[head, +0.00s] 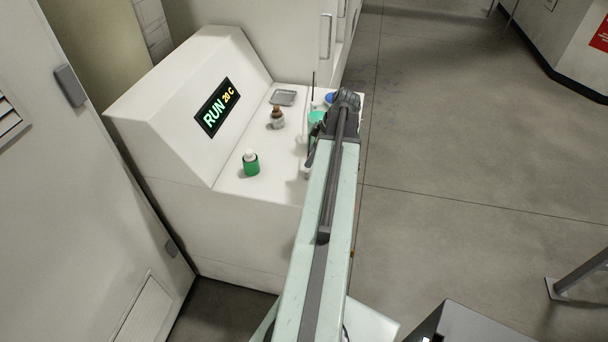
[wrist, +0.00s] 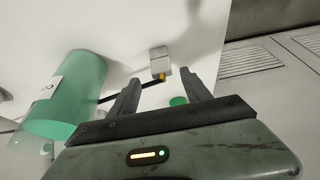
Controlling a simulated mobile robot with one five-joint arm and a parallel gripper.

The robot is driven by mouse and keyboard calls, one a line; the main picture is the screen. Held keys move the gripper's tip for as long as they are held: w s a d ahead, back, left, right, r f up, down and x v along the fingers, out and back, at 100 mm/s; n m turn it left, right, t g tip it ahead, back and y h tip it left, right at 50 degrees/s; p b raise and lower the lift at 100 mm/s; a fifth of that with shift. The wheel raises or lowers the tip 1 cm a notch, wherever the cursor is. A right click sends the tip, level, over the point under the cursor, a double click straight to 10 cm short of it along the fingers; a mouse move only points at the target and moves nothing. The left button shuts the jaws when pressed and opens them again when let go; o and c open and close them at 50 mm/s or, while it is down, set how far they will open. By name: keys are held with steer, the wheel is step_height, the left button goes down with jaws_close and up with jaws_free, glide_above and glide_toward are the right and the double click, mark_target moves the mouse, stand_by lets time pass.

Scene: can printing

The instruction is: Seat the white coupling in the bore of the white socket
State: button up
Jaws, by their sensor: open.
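My gripper (wrist: 163,76) is open in the wrist view, with its two dark fingers apart and nothing held between them. A small pale block (wrist: 160,60) with an orange part shows just beyond the fingertips; I cannot tell whether it is the coupling or the socket. Another small white item with a brown top (head: 277,117) stands farther back. Which of these is the coupling or socket is unclear. My arm hides part of the counter.
A large green cylinder (wrist: 74,92) stands left of the fingers in the wrist view. A metal tray (head: 285,97) lies at the counter's back. The white machine's sloped face with a display (head: 217,107) rises left of the white counter (head: 228,184). Open floor lies right.

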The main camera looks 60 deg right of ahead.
mark_target(306, 169)
steer(key=b+x, duration=0.7)
steer(key=x, duration=0.1)
steer(key=shift+s+f+b, duration=0.15)
steer(key=shift+s+b, duration=0.2)
steer(key=shift+s, duration=0.05)
steer(key=shift+r, duration=0.2)
jaws_close()
